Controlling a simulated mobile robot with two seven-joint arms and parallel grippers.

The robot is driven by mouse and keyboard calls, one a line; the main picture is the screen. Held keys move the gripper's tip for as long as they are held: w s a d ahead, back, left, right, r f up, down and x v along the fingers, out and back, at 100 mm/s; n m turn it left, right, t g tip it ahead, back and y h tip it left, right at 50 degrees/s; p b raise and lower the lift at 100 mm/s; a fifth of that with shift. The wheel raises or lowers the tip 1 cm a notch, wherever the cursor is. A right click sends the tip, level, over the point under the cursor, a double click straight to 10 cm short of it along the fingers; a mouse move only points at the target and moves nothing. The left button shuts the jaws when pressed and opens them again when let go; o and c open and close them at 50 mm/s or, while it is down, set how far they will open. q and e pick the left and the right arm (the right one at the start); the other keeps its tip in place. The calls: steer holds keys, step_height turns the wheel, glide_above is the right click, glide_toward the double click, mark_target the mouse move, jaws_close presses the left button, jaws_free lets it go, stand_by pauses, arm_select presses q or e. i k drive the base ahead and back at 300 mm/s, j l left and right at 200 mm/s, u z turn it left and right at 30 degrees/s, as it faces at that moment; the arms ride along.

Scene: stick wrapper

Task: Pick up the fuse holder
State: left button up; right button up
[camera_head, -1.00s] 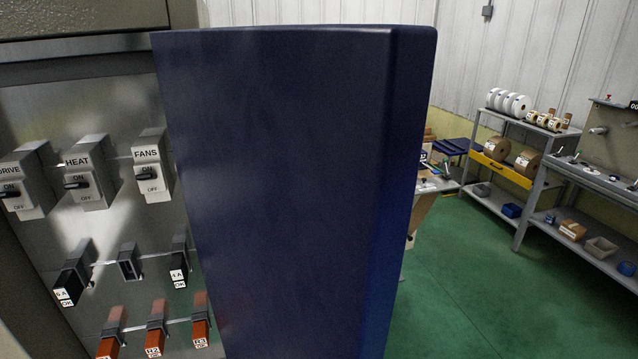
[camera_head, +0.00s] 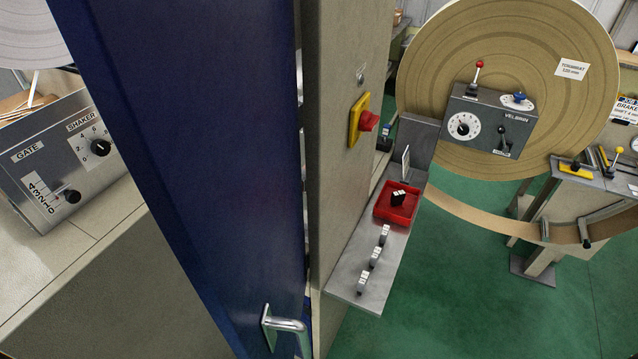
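A small black block with a white top label, which looks like a fuse holder (camera_head: 397,199), sits in a red tray (camera_head: 382,213) on a grey shelf. Three smaller dark pieces with white labels (camera_head: 375,256) stand in a row on the shelf in front of the tray. I cannot tell whether these are fuses or holders. Neither of my grippers is in view.
A blue door (camera_head: 200,150) with a metal handle (camera_head: 285,324) stands close on the left, beside a beige cabinet side with a red knob (camera_head: 368,121). A large paper roll (camera_head: 440,60) stands behind the shelf (camera_head: 350,283). Green floor (camera_head: 450,300) lies open at the right.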

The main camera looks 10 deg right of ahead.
mark_target(364, 276)
steer(key=i+l+u, duration=0.25)
steer(key=l, duration=0.15)
steer(key=l+u, duration=0.25)
steer(key=l, duration=0.15)
steer(key=i+l+u, duration=0.25)
steer(key=l, duration=0.25)
steer(key=l+u, duration=0.25)
steer(key=l, duration=0.15)
steer(key=i+l+u, duration=0.1)
steer(key=l+u, duration=0.25)
steer(key=l, duration=0.75)
